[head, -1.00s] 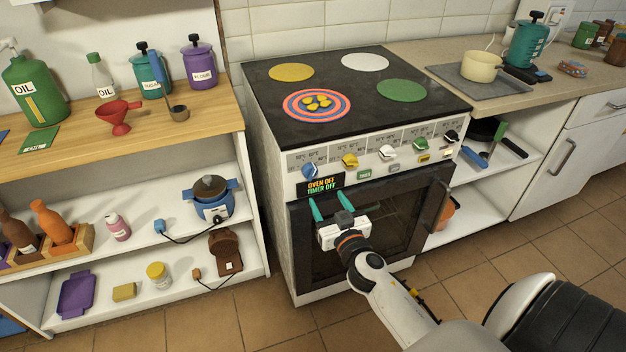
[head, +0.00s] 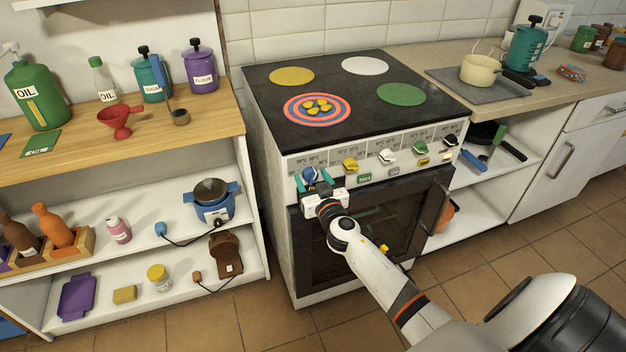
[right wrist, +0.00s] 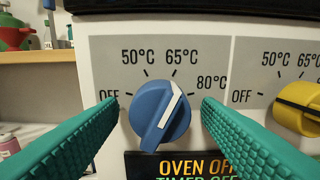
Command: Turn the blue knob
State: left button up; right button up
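The blue knob (head: 309,174) is the leftmost on the stove's front panel. In the right wrist view the blue knob (right wrist: 154,112) fills the middle, its white mark slanting up and slightly right, toward the 65°C side of the dial. My right gripper (head: 312,179) is at the knob, open, with one teal finger on each side. In the right wrist view a gap shows between each finger and the knob, so I see no grip. My left gripper is not in view.
A yellow knob (right wrist: 299,108) sits just right of the blue one. The display (right wrist: 190,165) below reads OVEN OFF. The oven door handle (head: 436,208) is at the right. A shelf unit (head: 252,235) stands close on the left.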

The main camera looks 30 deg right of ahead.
jog(key=c, duration=0.9)
jog(key=shift+c, duration=0.2)
jog(key=n, duration=0.3)
jog(key=shift+b, duration=0.3)
jog(key=n, duration=0.3)
jog(key=shift+n, duration=0.3)
jog(key=n, duration=0.9)
jog(key=shift+d+n, duration=0.1)
jog(key=shift+n, duration=1.9)
